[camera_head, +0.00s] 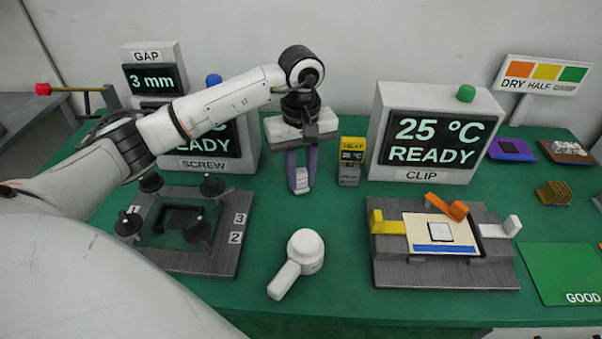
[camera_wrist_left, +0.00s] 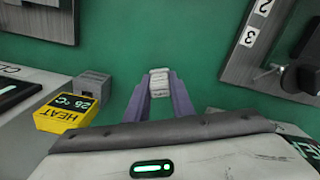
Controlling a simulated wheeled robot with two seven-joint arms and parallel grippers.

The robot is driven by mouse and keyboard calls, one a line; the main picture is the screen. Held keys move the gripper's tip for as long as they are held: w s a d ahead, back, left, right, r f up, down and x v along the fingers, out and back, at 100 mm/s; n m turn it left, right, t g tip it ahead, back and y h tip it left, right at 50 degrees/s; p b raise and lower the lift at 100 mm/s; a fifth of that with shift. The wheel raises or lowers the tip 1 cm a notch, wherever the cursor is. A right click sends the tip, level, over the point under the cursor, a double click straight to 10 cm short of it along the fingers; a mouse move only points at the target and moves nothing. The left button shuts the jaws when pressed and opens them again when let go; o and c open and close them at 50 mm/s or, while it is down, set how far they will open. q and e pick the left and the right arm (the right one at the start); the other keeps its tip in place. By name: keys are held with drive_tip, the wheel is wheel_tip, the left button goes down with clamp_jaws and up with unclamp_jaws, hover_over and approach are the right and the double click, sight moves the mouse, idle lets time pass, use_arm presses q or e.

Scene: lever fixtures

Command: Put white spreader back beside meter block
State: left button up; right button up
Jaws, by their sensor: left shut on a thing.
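My left gripper (camera_head: 300,186) hangs pointing down over the green bench, between the SCREW and CLIP displays. Its purple fingers are shut on a small white piece, the white spreader (camera_head: 302,177). The spreader also shows between the fingertips in the left wrist view (camera_wrist_left: 159,80), its upper part hidden by the fingers. The meter block, a small grey block (camera_head: 349,176) under a yellow HEAT meter (camera_head: 353,144) reading 25 °C, stands just right of the gripper. It also shows at the left of the left wrist view (camera_wrist_left: 92,84). Gripper and block are apart. My right gripper is out of view.
A white round-headed tool with a handle (camera_head: 303,253) lies in front of the gripper. The screw fixture (camera_head: 226,258) stands left, the clip fixture (camera_head: 446,275) right. The CLIP display (camera_head: 430,175) stands right of the meter.

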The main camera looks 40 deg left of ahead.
sight(301, 170)
use_arm(q)
drive_tip(key=shift+f, duration=0.2)
drive_tip(key=o, duration=1)
drive_tip(key=shift+r, duration=0.1)
drive_tip(key=shift+c, duration=0.2)
wheel_tip(301, 170, up, 12)
drive_tip(key=shift+r, duration=0.15)
